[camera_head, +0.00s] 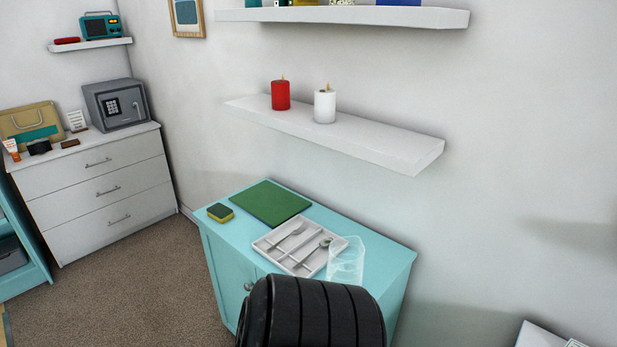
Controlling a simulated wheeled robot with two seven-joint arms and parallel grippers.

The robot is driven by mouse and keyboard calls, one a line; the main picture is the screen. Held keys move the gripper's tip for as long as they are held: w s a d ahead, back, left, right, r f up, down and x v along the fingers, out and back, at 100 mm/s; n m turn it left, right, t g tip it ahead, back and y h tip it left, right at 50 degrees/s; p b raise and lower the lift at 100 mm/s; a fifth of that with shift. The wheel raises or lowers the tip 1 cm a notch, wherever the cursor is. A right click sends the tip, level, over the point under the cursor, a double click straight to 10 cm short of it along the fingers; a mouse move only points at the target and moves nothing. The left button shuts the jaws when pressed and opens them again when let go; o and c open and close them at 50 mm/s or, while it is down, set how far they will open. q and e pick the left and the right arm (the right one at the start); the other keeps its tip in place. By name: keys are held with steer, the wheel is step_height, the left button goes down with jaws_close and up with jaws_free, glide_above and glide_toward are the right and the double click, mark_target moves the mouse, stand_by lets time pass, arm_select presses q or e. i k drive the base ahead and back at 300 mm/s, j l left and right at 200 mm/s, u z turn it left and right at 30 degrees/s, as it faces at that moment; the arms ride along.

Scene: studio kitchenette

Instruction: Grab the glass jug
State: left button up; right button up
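A clear, see-through vessel, which looks like the glass jug (346,259), stands on the teal cabinet (385,262). It is at the right end of the cutlery tray (268,246), close to or touching it; I cannot tell which. Its handle and spout are hard to make out. Neither of my grippers is in view. A black ribbed part, seemingly of my own arm, fills the bottom middle and hides the front of the cabinet below the jug.
A green board (271,203) and a yellow-green sponge (220,212) lie left of the tray. A white wall shelf (385,144) with a red candle (281,95) and a white candle (325,106) hangs above the cabinet. The cabinet's right end is clear.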

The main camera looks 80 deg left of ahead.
mark_target(346, 255)
steer(key=u, duration=2.45)
